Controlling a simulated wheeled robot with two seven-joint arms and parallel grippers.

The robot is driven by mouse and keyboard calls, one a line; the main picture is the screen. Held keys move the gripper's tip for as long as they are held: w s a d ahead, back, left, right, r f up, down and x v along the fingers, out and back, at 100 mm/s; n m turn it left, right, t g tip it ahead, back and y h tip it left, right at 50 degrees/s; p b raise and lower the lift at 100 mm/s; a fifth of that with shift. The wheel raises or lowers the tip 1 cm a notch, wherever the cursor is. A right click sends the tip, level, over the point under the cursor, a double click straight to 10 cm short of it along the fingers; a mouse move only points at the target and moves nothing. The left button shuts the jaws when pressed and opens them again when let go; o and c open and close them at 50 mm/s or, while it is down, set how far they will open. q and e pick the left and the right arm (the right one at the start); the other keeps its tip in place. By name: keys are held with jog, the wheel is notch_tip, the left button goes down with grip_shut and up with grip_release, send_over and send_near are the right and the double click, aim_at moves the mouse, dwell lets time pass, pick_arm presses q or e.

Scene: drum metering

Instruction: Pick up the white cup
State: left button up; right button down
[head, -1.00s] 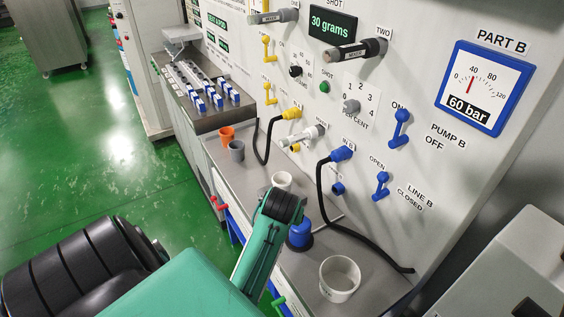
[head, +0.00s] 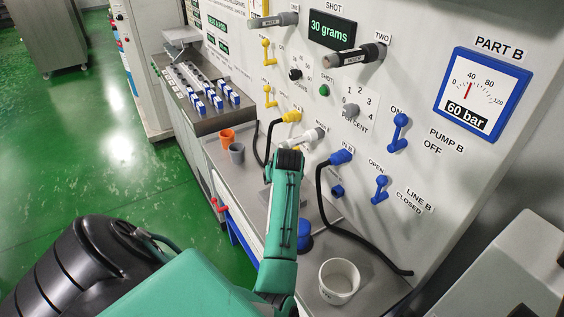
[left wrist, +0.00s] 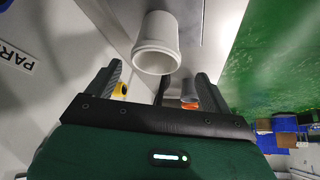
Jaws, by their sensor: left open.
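The white cup (left wrist: 157,32) shows in the left wrist view, just beyond and between the fingers of my left gripper (left wrist: 159,72). The fingers stand apart, one on each side of the cup's line, and nothing is held between them. In the head view my left arm covers the spot where the cup stands, and the gripper's fingers are hidden there too. My right gripper is in neither view.
Orange (head: 227,136) and grey (head: 237,152) cups stand further back on the metal bench. A larger white tub (head: 339,281) stands at the front. The panel with hoses and blue levers (head: 381,189) rises along the right. A blue round object (head: 304,235) is partly behind my arm.

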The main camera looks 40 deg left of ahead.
pick_arm(q)
jog(key=shift+x, duration=1.05)
jog(key=shift+w+a+f+p, duration=0.1)
jog(key=shift+w+f+p, duration=0.15)
jog(key=shift+f+p, duration=0.25)
jog(key=shift+d+p+x, duration=0.1)
jog(key=shift+p+x, duration=0.2)
jog(key=shift+x, duration=0.75)
jog(key=shift+d+p+x, duration=0.15)
jog(key=shift+p+x, duration=0.1)
jog(key=shift+x, duration=0.75)
jog(key=shift+w+f, duration=0.1)
jog(key=shift+c, duration=0.4)
jog(key=c, duration=1.1)
